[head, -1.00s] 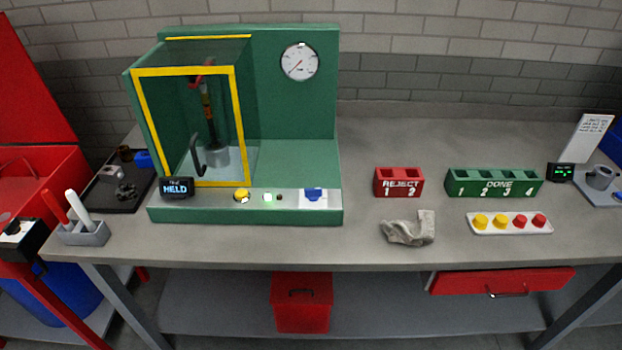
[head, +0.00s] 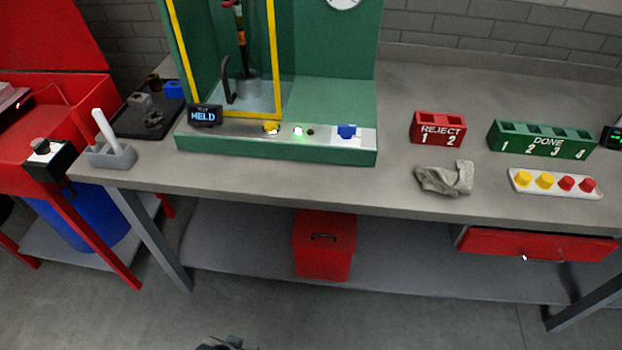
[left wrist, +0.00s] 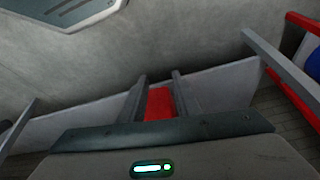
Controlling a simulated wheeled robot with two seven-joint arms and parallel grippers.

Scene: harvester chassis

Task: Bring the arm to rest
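My left gripper (left wrist: 159,88) shows in the left wrist view. Its two fingers stand apart with nothing held between them. The red box (left wrist: 159,104) on the lower shelf shows through the gap, some way off. In the head view a dark piece, probably of my own arm or gripper, just enters at the bottom edge, over the floor and in front of the bench. The rest of it is cut off. My right gripper is in neither current view.
The workbench (head: 395,196) carries a green press station (head: 280,147), red reject rack (head: 438,129), green done rack (head: 541,139), grey cloth (head: 445,178) and button tray (head: 555,183). A red box (head: 324,246) sits on its lower shelf. The floor (head: 400,315) in front is clear.

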